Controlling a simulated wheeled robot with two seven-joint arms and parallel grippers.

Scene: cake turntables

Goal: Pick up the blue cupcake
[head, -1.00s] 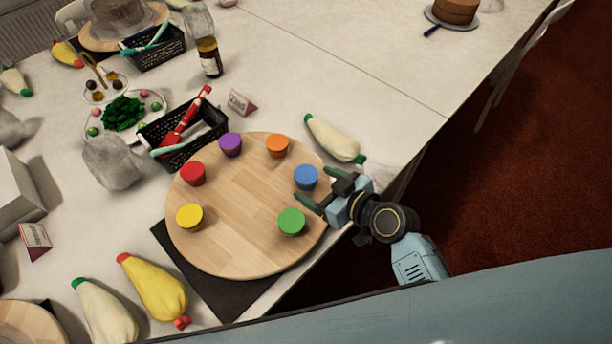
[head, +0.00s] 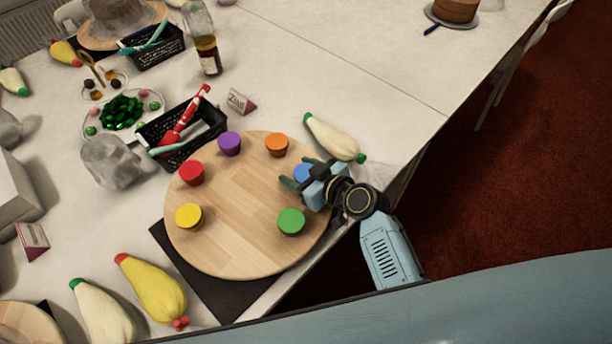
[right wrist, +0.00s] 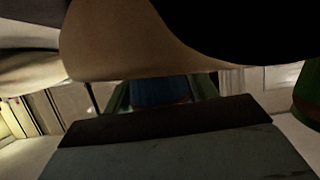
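The blue cupcake (head: 302,173) stands on the round wooden turntable (head: 240,230), near its right edge. My right gripper (head: 299,172) reaches over that edge from the right, with its green-tipped fingers on either side of the cupcake. The fingers look open; whether they touch the cupcake is not clear. The gripper hides part of the cupcake. In the right wrist view, the blue cupcake (right wrist: 160,92) shows dark between the two green fingers, partly covered by my gripper's body. My left gripper is not in view.
Orange (head: 276,145), purple (head: 229,143), red (head: 191,172), yellow (head: 188,216) and green (head: 291,221) cupcakes stand around the turntable. A white piping bag (head: 334,137) lies behind my gripper. A black basket (head: 190,145) stands behind the turntable.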

